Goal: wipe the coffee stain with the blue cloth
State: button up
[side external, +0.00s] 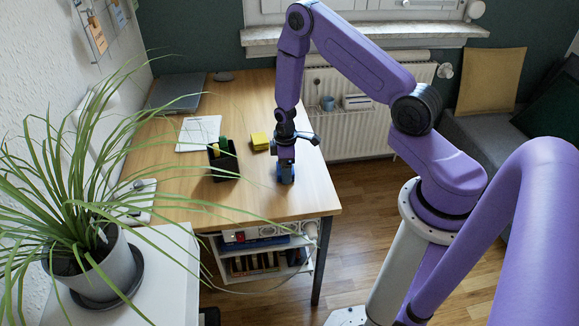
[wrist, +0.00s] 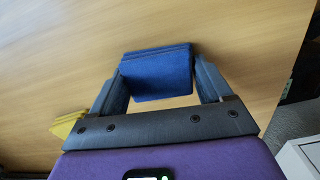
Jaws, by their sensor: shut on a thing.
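The blue cloth (wrist: 157,74) is folded into a small block in the wrist view, between the two fingers of my gripper (wrist: 160,62). My gripper is shut on it. In the side external view, my gripper (side external: 286,166) points down at the right part of the wooden desk (side external: 262,196), with blue at its tip close to the desk top. I cannot tell whether the cloth touches the desk. No coffee stain can be made out in either view; it may be hidden by the cloth or my gripper.
A black pen holder (side external: 223,162) and a yellow block of notes (side external: 260,141) stand left of my gripper; yellow also shows in the wrist view (wrist: 66,125). Paper (side external: 199,133) and a laptop (side external: 180,95) lie farther back. A leafy plant (side external: 90,235) overhangs the desk's left side.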

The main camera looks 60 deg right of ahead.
aim_at(269, 174)
jog(key=shift+w+a, duration=1.85)
jog(key=shift+w, duration=0.1)
jog(key=shift+w+d, duration=0.1)
jog(key=shift+d, duration=0.25)
jog(key=shift+s+d, duration=2.55)
jog(key=shift+s, duration=0.1)
jog(key=shift+w+a, duration=2.6)
jog(key=shift+w+a+r, duration=0.1)
jog(key=shift+w+r, duration=0.05)
notch_tip(269, 174, up, 8)
